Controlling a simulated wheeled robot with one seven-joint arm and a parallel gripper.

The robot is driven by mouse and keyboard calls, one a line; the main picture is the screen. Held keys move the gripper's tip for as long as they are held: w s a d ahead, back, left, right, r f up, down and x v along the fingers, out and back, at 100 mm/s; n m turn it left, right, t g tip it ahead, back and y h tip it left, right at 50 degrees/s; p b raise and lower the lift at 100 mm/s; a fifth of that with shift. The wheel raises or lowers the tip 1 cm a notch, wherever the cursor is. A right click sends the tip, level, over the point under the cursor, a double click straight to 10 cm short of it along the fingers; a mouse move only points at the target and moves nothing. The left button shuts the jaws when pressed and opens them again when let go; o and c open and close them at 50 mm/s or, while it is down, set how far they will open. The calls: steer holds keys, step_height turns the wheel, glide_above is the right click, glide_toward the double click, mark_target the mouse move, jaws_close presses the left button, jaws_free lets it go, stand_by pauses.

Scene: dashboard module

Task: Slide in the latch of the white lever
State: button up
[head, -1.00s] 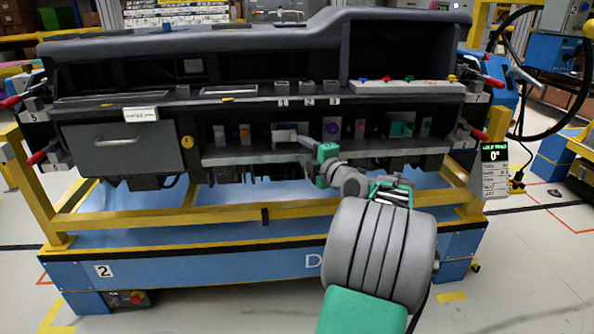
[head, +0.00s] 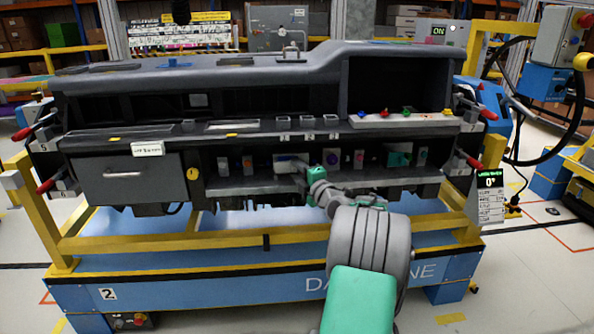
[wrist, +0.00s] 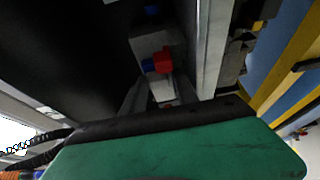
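A pale block (head: 288,158) sits in the lower shelf of the dashboard module, left of my gripper; I take it as the white lever's place. My gripper (head: 300,176) reaches to the shelf just below and right of it. In the wrist view, a whitish-grey part (wrist: 150,42) with a red piece (wrist: 163,61) and a blue piece (wrist: 148,66) lies ahead. The fingers of my gripper (wrist: 160,92) stand apart on either side of a narrow pale strip below the red piece. Whether they touch it, and the latch itself, I cannot make out.
The shelf's front rail (head: 240,187) runs along the opening. A grey drawer (head: 130,178) is at the left. The yellow frame (head: 200,233) crosses below.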

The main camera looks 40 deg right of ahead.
jaws_close()
steer(key=shift+a, duration=0.15)
steer(key=shift+s+a+m+g+h+b, duration=0.15)
steer(key=shift+a+m+g+h+b, duration=0.15)
steer(key=shift+m+h, duration=0.4)
steer(key=shift+s+a+m+g+h+b, duration=0.1)
steer(key=shift+a+m+g+h+b, duration=0.2)
steer(key=shift+h, duration=0.6)
steer(key=shift+a+m+g+h, duration=0.5)
steer(key=shift+a+m+h, duration=0.35)
steer(key=shift+h, duration=0.25)
steer(key=m+g+h, duration=0.8)
steer(key=m+g, duration=0.2)
steer(key=g, duration=0.2)
glide_toward(289, 167)
steer(key=shift+s+d+f+b, duration=0.15)
steer(key=shift+s+d+b, duration=0.1)
steer(key=shift+d, duration=0.4)
steer(key=shift+s+d+f+b, duration=0.15)
steer(key=shift+s+d, duration=0.1)
steer(key=shift+d, duration=0.4)
steer(key=shift+r+h, duration=0.1)
steer(key=shift+h, duration=0.2)
